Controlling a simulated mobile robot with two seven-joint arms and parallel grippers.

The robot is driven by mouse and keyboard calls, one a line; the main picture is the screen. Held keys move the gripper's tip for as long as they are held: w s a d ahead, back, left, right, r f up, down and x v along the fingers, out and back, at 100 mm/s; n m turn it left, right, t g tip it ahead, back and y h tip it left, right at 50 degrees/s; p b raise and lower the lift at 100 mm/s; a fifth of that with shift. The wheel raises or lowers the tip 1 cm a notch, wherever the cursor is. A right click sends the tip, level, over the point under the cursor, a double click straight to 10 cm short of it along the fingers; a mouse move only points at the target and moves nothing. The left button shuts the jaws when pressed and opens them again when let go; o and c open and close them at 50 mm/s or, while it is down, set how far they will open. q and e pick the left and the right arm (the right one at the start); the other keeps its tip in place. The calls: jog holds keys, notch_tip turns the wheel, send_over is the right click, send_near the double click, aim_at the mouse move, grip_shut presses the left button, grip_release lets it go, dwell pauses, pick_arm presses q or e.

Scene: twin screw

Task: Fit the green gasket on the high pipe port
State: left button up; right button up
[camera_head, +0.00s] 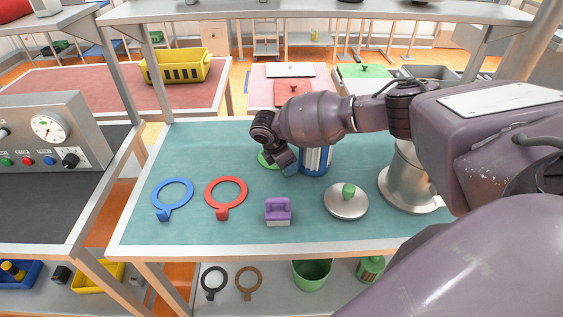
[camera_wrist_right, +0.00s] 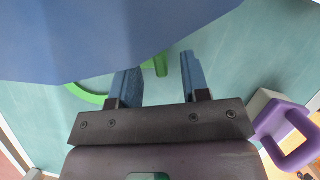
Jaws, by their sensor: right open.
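The green gasket (camera_head: 264,159) lies on the teal table top, mostly hidden behind my right gripper in the head view. In the right wrist view, part of its ring (camera_wrist_right: 88,95) shows left of the fingers, and green pieces show between the fingertips. My right gripper (camera_head: 288,170) points down at the gasket. Its blue fingers (camera_wrist_right: 160,75) are apart, with no grip visible. A grey metal post with a round flange (camera_head: 408,180) stands at the right, partly behind my arm. I cannot tell whether it bears the high pipe port. My left gripper is not in view.
A blue-and-white cylinder (camera_head: 316,160) stands close beside my right gripper. Blue (camera_head: 172,193) and red (camera_head: 226,191) gaskets, a purple-handled block (camera_head: 278,211) and a green-knobbed lid (camera_head: 346,200) lie nearer the front edge. The left back of the table is clear.

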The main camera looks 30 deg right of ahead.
jog(key=shift+d+f, duration=0.15)
jog(key=shift+f, duration=0.35)
grip_shut()
